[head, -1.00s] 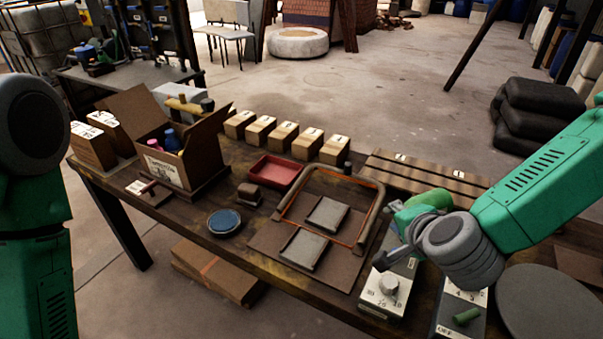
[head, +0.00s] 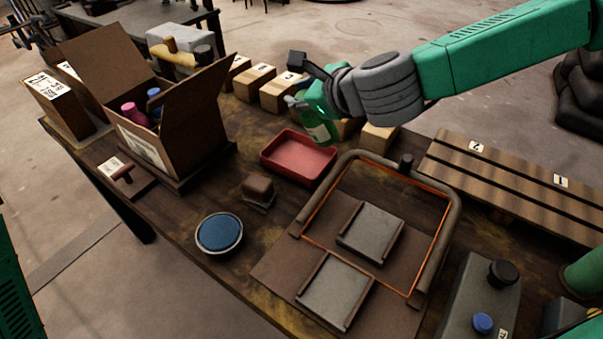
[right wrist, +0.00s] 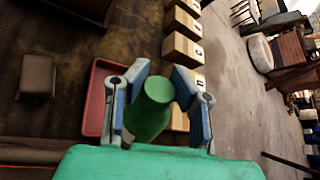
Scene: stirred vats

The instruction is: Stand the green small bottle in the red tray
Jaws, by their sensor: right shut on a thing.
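The green small bottle (head: 319,130) is in my right gripper (head: 308,106), held in the air just beyond the right back corner of the red tray (head: 274,154). The bottle looks tilted in the head view. In the right wrist view, the bottle (right wrist: 148,112) is between the two fingers of the gripper (right wrist: 160,84), and the tray (right wrist: 94,98) lies to the left, partly behind a finger. The visible part of the tray is empty. My left gripper is out of view; only a piece of that arm shows at the lower left.
A cardboard box (head: 185,140) with bottles stands left of the tray. Several numbered wooden blocks (head: 283,93) line the table's back edge behind it. A small brown block (head: 258,189), a blue round dish (head: 219,234) and a framed fixture (head: 440,235) are in front.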

